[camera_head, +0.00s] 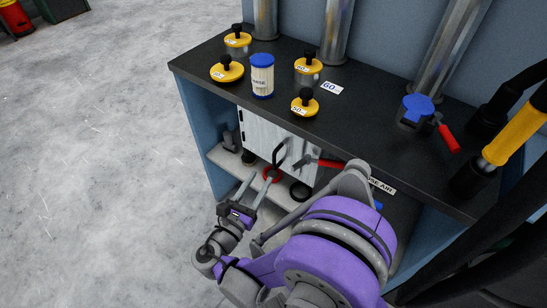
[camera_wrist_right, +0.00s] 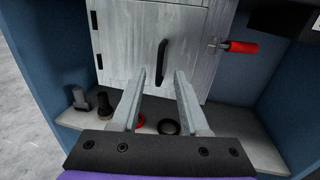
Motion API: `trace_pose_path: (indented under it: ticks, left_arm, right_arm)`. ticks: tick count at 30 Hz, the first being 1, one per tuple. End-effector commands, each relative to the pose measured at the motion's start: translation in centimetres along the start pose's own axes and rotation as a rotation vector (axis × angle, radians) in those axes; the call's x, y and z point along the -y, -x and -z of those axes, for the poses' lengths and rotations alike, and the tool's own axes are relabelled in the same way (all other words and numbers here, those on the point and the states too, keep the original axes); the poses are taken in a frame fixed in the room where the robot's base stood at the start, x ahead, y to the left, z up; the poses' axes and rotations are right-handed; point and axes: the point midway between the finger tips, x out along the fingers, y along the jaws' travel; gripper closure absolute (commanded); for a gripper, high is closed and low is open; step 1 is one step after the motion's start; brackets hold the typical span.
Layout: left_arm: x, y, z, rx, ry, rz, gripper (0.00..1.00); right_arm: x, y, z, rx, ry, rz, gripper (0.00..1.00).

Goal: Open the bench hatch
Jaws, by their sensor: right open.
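The bench hatch (camera_head: 258,132) is a grey metal door under the black bench top, and it looks shut. In the right wrist view the hatch (camera_wrist_right: 130,45) has dark hinges on its left and an upright black bar handle (camera_wrist_right: 162,62) near its middle. A red-gripped latch lever (camera_wrist_right: 243,46) lies level at its right edge; it also shows in the head view (camera_head: 330,163). My right gripper (camera_wrist_right: 160,76) is open and empty, its fingertips just below and in front of the handle, one to each side. I cannot tell whether they touch it. My left gripper is out of view.
A lower shelf (camera_wrist_right: 75,118) under the hatch holds dark fittings, a red ring and a black ring (camera_wrist_right: 169,127). Yellow-lidded caps (camera_head: 227,70), a blue-lidded jar (camera_head: 262,80) and a blue valve (camera_head: 416,108) stand on the bench top.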

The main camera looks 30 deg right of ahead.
Motion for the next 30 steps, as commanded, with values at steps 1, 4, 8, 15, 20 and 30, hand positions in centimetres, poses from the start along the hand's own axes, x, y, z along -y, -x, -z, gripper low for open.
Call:
trace_pose_path:
  ticks: [1,4,8,15,20,30]
  left_arm:
    - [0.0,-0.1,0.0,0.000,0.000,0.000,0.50]
    - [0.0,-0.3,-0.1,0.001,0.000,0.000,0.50]
    - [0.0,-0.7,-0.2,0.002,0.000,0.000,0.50]
    - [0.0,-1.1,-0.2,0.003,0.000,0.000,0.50]
    - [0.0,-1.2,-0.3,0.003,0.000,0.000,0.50]
    - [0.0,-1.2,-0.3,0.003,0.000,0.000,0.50]
  right_arm:
    - [0.1,-0.8,0.0,0.000,0.000,0.004,0.55]
    - [0.2,-2.7,0.0,0.000,-0.001,0.006,0.55]
    - [0.2,-5.3,0.0,-0.001,-0.001,0.006,0.55]
    - [0.1,-8.8,0.0,-0.002,-0.003,0.003,0.55]
    - [0.1,-9.7,0.0,-0.003,-0.004,0.001,0.55]
    - [0.1,-9.8,0.0,-0.003,-0.004,0.000,0.68]
